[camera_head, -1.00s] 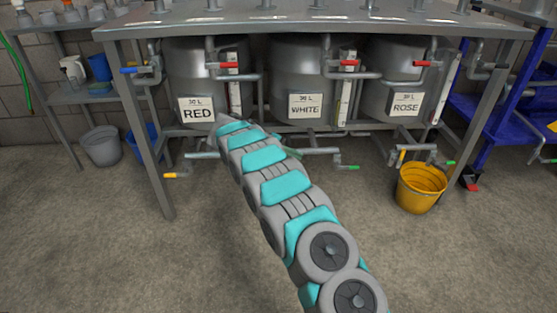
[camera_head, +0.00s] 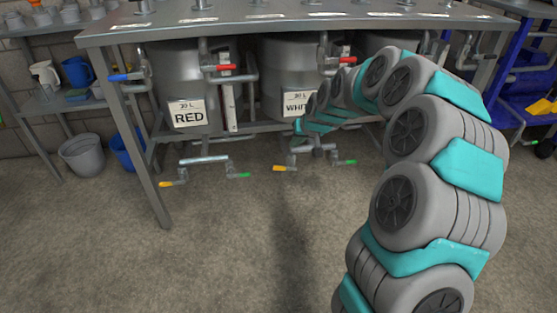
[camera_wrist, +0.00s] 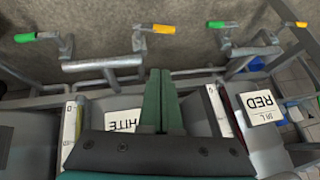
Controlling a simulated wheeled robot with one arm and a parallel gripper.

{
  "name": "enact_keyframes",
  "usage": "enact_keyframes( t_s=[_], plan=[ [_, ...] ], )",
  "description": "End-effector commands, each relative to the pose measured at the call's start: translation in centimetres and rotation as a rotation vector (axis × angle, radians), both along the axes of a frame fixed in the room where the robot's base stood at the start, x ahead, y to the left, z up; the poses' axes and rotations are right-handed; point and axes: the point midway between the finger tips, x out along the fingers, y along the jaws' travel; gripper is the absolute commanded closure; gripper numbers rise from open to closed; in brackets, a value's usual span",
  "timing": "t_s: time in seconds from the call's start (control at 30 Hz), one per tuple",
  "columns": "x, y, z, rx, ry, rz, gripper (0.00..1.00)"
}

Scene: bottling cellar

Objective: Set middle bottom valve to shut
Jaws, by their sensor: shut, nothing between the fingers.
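The middle tank, labelled WHITE (camera_head: 297,104), has a low pipe fitting (camera_head: 313,148) beneath it. This carries a yellow-tipped lever (camera_head: 284,168) at left and a green-tipped lever (camera_head: 345,162) at right, both pointing roughly sideways. In the wrist view, which is upside down, the yellow lever (camera_wrist: 163,29) lies just beyond the fingertips and the green one (camera_wrist: 24,38) is at the left. My gripper (camera_wrist: 160,72) is shut and empty, its two dark green fingers together. In the head view my gripper (camera_head: 297,142) is at the middle fitting, partly hidden by my arm; contact cannot be told.
The RED tank (camera_head: 187,113) stands left, with its own yellow (camera_head: 172,183) and green (camera_head: 240,175) low levers. Red-handled upper valves (camera_head: 220,68) and table legs (camera_head: 140,150) stand close by. The floor in front is clear.

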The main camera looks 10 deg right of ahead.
Motion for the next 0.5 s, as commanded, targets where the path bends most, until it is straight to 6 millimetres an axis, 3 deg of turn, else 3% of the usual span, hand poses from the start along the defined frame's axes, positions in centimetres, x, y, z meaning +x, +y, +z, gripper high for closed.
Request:
enact_keyframes(
  t_s=[0.17,0.5],
  plan=[
    [0.1,0.4,-0.1,0.023,-0.014,-0.01,1.0],
    [3.1,1.4,-4.7,0.022,-0.01,-0.009,1.0]
  ],
)
